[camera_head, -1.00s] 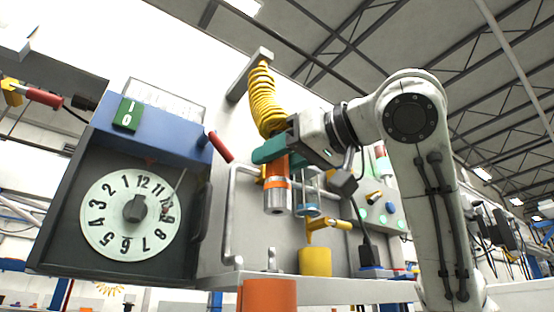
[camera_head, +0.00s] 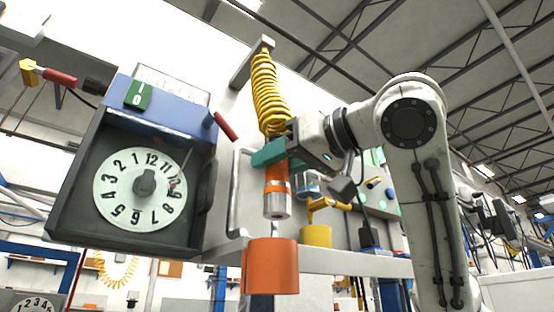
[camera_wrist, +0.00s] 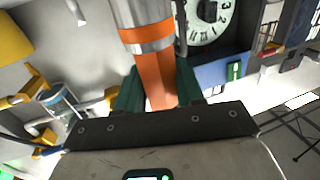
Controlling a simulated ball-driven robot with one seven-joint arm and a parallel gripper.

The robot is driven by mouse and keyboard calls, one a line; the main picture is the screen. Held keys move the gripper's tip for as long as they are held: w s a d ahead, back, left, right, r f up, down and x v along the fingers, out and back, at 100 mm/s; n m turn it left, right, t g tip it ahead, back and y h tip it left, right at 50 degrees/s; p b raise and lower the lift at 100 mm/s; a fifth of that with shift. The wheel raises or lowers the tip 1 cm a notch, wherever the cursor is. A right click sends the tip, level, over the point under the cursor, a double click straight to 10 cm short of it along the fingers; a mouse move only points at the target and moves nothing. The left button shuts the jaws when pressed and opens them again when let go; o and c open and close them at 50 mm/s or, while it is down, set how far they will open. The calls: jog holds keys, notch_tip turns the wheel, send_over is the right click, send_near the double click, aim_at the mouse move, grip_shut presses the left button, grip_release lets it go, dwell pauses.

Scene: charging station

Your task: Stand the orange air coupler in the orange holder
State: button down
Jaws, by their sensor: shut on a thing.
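The orange air coupler (camera_head: 276,181) has a silver lower end and hangs upright from a coiled yellow hose. My gripper (camera_head: 270,152), with green fingers, is shut on its upper orange part. In the wrist view the coupler (camera_wrist: 157,80) sits between the green fingers (camera_wrist: 155,88), its silver end pointing away. The orange holder (camera_head: 270,267) is a cup at the front edge of the shelf, almost straight below the coupler in the head view. A gap shows between the coupler's silver end and the holder's rim. The holder's inside is hidden.
A yellow holder (camera_head: 316,236) with a yellow coupler above it stands to the right of the orange holder. A large dial box (camera_head: 140,185) is at left, with a metal handle beside it. The hose (camera_head: 268,92) hangs from a bracket above.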

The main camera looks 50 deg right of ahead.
aim_at(288, 210)
jog(key=shift+w+f+b, duration=0.2)
jog(key=shift+f+b, duration=1.5)
jog(key=shift+f, duration=0.4)
jog(key=shift+w+f+b, duration=0.2)
jog(key=shift+f+b, duration=1.45)
jog(key=shift+f, duration=0.45)
jog(key=c, duration=0.6)
grip_release()
jog(key=s+b, duration=0.2)
jog(key=s, duration=0.8)
jog(key=shift+s+a, duration=0.1)
jog(key=shift+s, duration=0.3)
